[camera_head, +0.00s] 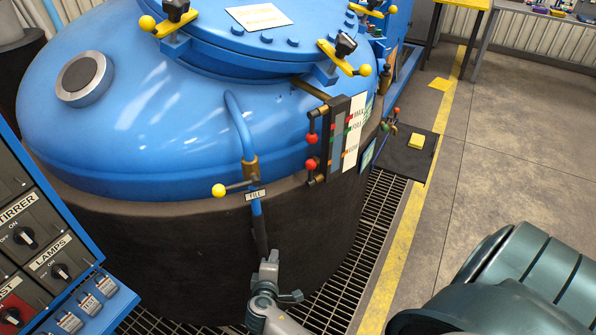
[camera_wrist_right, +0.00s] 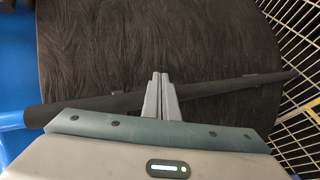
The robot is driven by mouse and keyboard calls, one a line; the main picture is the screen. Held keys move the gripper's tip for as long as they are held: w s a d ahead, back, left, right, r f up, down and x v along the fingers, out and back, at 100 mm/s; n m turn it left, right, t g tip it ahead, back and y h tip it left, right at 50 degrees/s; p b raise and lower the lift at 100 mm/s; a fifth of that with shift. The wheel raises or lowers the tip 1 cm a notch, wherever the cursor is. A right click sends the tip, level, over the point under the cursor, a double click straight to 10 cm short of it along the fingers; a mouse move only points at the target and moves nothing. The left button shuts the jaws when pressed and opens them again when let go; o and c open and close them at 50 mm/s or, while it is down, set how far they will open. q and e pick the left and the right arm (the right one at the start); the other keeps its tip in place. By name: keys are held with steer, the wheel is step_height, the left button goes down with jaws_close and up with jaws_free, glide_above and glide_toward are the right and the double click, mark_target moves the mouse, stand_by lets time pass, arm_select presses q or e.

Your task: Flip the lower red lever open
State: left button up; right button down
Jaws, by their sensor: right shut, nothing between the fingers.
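The lower red lever (camera_head: 311,164) is a red ball knob at the bottom of the level gauge (camera_head: 336,137) on the blue furnace vessel. The upper red lever (camera_head: 312,138) sits just above it. My right gripper (camera_head: 269,262) is low in front of the vessel's dark wall, below and to the left of the lower red lever and clear of it. In the right wrist view its fingers (camera_wrist_right: 160,95) are together with nothing between them, facing the dark wall. The red levers do not show in the right wrist view. My left gripper is not in view.
A blue pipe (camera_head: 240,125) with a yellow-knobbed valve lever (camera_head: 219,190) runs down the vessel above my right gripper. A control panel (camera_head: 40,240) stands at the left. Floor grating (camera_head: 345,280) surrounds the vessel; open concrete floor lies to the right.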

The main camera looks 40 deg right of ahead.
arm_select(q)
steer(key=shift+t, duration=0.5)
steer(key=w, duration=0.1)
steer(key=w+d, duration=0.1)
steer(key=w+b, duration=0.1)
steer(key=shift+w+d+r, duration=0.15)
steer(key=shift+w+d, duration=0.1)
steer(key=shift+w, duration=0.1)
arm_select(e)
steer(key=d+r+m+h, duration=0.2)
steer(key=r+h, duration=0.2)
steer(key=r, duration=0.9)
steer(key=d+r+m+h, duration=0.2)
steer(key=r+h, duration=0.1)
steer(key=r, duration=0.9)
steer(key=shift+s+d+r+m+h, duration=0.15)
steer(key=shift+d+r+m+h, duration=0.2)
steer(key=shift+r+m+h, duration=0.05)
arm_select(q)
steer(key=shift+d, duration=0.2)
